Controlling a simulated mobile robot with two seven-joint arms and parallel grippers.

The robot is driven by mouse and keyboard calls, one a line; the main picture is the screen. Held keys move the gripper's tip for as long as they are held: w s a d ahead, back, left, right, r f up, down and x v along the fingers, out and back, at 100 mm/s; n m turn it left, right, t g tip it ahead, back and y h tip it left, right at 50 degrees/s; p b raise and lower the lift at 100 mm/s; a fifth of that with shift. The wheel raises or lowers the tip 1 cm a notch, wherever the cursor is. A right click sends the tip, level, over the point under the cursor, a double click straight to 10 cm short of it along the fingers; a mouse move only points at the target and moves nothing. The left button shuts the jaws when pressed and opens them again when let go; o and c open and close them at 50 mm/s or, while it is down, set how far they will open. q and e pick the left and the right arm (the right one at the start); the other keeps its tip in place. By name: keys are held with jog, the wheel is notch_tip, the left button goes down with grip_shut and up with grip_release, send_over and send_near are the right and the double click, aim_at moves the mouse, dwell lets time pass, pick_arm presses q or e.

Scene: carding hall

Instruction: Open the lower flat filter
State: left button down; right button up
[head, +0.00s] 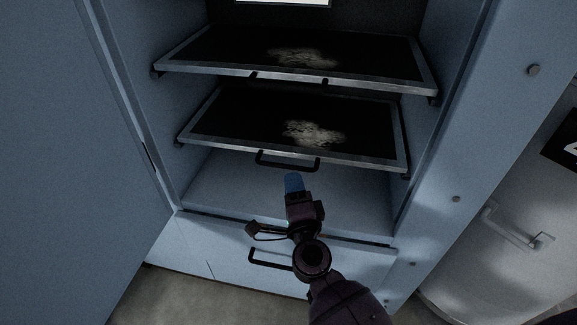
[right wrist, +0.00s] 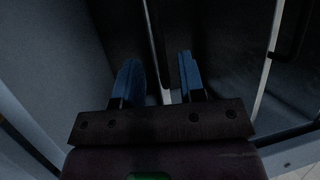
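The lower flat filter (head: 235,122) is a dark panel in a pale metal frame, with a patch of whitish fluff on it. It lies on side rails inside the blue-grey cabinet. A black bar handle (head: 287,164) is on its front edge. My right gripper (head: 293,180) is just in front of and below that handle in the head view; I see no contact. In the right wrist view its two blue fingers (right wrist: 158,78) are apart, with a pale edge and dark surface beyond; I cannot tell if the handle lies between them. My left gripper is out of view.
The upper flat filter (head: 225,55) sits above, also with fluff. Below is an empty compartment floor (head: 215,190), then a front panel with another black handle (head: 268,260). A blue-grey panel (head: 60,150) fills the left. A pale rounded unit (head: 490,240) stands right.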

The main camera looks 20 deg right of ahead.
aim_at(289, 167)
jog(key=shift+x, duration=2.85)
jog(key=shift+c, duration=0.5)
grip_shut()
